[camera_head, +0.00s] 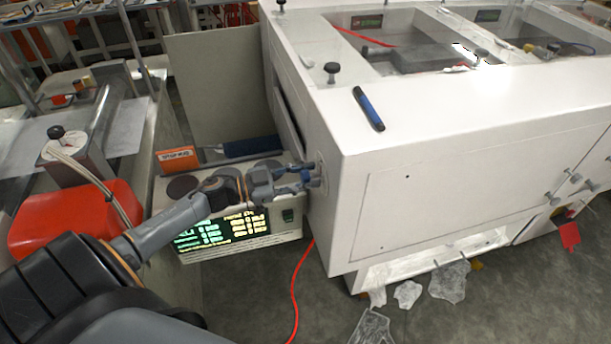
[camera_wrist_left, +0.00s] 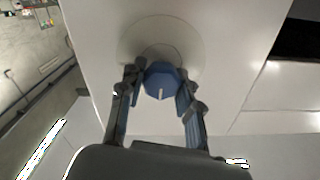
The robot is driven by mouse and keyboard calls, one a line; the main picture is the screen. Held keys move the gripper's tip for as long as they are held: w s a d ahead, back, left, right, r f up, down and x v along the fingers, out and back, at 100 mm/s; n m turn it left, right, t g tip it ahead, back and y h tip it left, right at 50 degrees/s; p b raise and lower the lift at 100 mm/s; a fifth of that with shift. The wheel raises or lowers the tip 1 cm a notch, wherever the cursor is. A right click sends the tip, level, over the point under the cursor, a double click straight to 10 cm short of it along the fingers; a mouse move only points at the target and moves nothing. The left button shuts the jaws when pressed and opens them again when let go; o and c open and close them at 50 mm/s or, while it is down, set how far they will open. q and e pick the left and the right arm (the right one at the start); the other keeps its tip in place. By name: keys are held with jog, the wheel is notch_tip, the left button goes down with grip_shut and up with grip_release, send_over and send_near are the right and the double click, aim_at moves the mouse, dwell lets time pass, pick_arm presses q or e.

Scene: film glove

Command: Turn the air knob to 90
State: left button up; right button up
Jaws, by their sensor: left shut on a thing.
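The air knob (camera_wrist_left: 160,80) is a blue faceted knob with a white pointer line, set on a round pale dial plate (camera_wrist_left: 190,42) on the white machine's side. In the left wrist view the white line points toward the bottom of the picture. My left gripper (camera_wrist_left: 160,88) is shut on the knob, one finger on each side. In the head view my left gripper (camera_head: 312,177) reaches the machine's left side face, and the knob is mostly hidden there by the fingers. The dial's markings are too faint to read. My right gripper is not in view.
The white machine (camera_head: 440,150) fills the right, with a blue pen (camera_head: 369,109) on top. A control box with a lit green display (camera_head: 222,231) stands below my left arm. A red container (camera_head: 75,220) is at left. A red cable (camera_head: 296,290) runs along the floor.

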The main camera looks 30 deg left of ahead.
pick_arm(q)
jog(key=m, duration=0.2)
jog(key=m+b, duration=0.1)
jog(key=m, duration=0.1)
jog(key=shift+f+m, duration=0.2)
jog(key=shift+m, duration=0.2)
jog(key=m+b, duration=0.2)
jog(key=m, duration=0.2)
jog(key=shift+s+d+f, duration=0.1)
jog(key=m+b, duration=0.3)
jog(key=m, duration=0.2)
jog(key=shift+f, duration=0.1)
jog(key=shift+m+b, duration=1.1)
jog(key=shift+m, duration=0.7)
jog(key=o, duration=1.2)
